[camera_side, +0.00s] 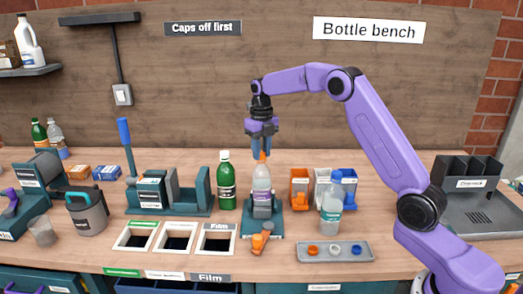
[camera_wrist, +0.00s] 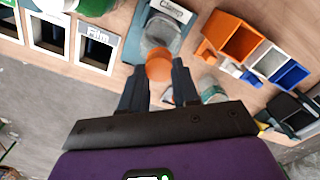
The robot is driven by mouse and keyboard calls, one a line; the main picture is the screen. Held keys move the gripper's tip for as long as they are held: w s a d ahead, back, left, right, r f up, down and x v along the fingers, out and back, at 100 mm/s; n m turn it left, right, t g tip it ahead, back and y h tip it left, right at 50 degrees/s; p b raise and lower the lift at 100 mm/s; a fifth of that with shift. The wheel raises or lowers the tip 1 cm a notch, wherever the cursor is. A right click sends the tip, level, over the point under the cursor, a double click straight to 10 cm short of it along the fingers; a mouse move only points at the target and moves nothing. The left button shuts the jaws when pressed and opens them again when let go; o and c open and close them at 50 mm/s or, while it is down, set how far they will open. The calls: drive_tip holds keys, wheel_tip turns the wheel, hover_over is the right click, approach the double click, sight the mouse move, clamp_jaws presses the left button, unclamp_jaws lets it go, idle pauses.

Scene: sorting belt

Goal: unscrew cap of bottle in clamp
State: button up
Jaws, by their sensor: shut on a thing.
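A clear bottle (camera_side: 262,181) with a pale label stands upright in the teal clamp (camera_side: 264,224) near the middle of the bench. Its orange cap (camera_side: 262,157) shows at the top of the neck, between my fingertips. My gripper (camera_side: 262,153) points straight down over the bottle and is shut on the cap. In the wrist view the orange cap (camera_wrist: 159,68) sits between the two dark fingertips, with the bottle (camera_wrist: 160,35) and the clamp plate (camera_wrist: 171,10) behind it. I cannot tell whether the cap's thread still grips the neck.
A green bottle (camera_side: 227,184) stands close left of the clamp. A clear bottle with a blue cap (camera_side: 331,213) stands to the right, before orange, white and blue bins (camera_side: 299,190). A grey tray (camera_side: 309,257) holding caps lies in front. Labelled bench openings (camera_side: 215,241) are at left.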

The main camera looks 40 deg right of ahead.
drive_tip(key=o, duration=1.1)
